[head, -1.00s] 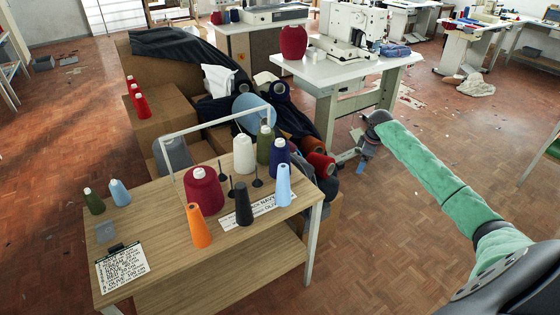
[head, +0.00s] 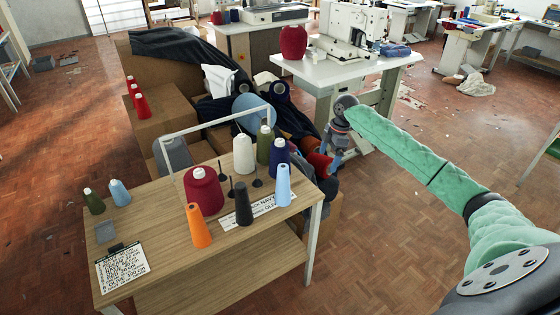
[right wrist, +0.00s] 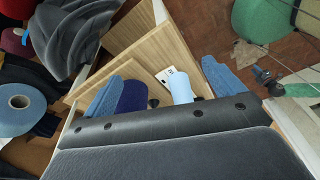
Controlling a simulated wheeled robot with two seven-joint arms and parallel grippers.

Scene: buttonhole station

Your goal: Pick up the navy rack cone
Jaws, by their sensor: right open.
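The navy rack cone (head: 278,158) stands upright at the right end of the wooden rack table (head: 165,245), just behind a light blue cone (head: 283,187) and right of an olive cone (head: 264,146). My right gripper (head: 332,162) is open and empty, to the right of the navy cone and apart from it. In the right wrist view, the navy cone (right wrist: 132,97) and the light blue cone (right wrist: 180,87) show between the blue fingers (right wrist: 164,72), partly hidden by the gripper's dark body. My left gripper is not in view.
A white cone (head: 243,155), maroon cone (head: 203,192), orange cone (head: 198,227) and black cone (head: 243,205) crowd the rack, with thin bare pegs among them. A white frame (head: 210,124) rises behind.

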